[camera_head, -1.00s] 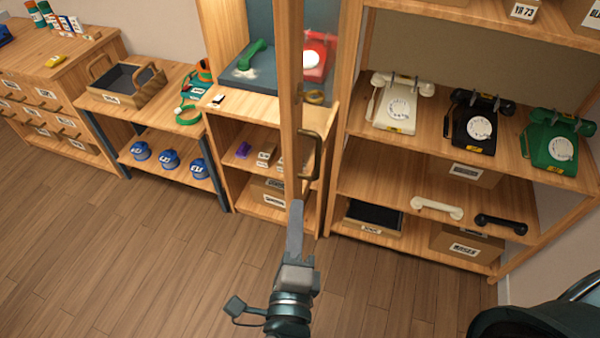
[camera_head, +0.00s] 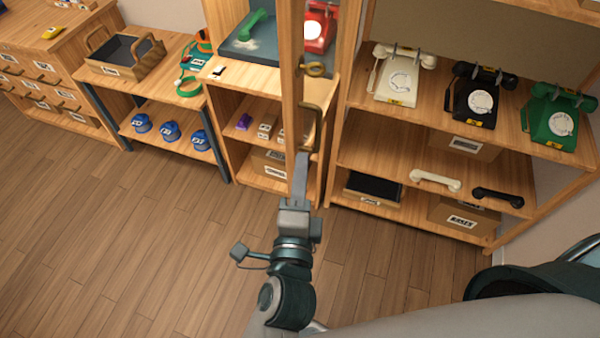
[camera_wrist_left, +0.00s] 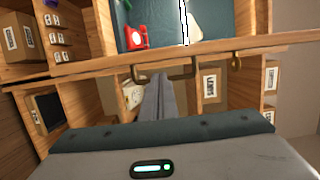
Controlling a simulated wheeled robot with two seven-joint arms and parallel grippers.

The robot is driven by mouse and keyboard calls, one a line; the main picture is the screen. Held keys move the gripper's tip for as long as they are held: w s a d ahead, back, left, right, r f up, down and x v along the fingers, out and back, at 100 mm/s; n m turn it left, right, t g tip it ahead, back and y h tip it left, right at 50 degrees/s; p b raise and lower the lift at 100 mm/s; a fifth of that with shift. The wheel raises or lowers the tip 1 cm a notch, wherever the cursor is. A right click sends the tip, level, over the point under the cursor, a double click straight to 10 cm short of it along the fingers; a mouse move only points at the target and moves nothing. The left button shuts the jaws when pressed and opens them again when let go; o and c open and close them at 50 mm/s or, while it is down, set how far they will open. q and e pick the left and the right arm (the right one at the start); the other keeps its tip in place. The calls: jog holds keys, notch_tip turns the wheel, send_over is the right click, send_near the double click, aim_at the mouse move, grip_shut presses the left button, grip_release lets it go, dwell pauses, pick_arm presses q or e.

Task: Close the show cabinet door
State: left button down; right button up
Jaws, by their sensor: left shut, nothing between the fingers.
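The show cabinet door (camera_head: 293,90) is a narrow wood-framed panel standing open, seen nearly edge-on in the head view. Its dark bar handle (camera_head: 317,128) is on the right face. In the left wrist view the door frame (camera_wrist_left: 90,65) runs across the picture, with the handle (camera_wrist_left: 133,74) on it. My left gripper (camera_head: 301,156) is shut and empty, its fingertips at the lower part of the door by the handle. In the wrist view the fingertips (camera_wrist_left: 162,76) overlap the handle; contact is unclear. The show cabinet (camera_head: 235,80) holds a green handset and a red phone (camera_head: 318,30). My right gripper is out of view.
A shelf (camera_head: 400,150) with white, black and green phones stands right of the door. A low bench (camera_head: 110,90) with a wooden tray and blue reels, and a drawer cabinet (camera_head: 40,65), stand left. The wooden floor (camera_head: 150,240) in front is clear.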

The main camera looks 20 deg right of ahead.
aim_at(304, 148)
pick_arm(q)
jog(key=p+x, duration=0.2)
jog(key=x, duration=0.4)
jog(key=shift+a, duration=0.15)
dwell(0.3)
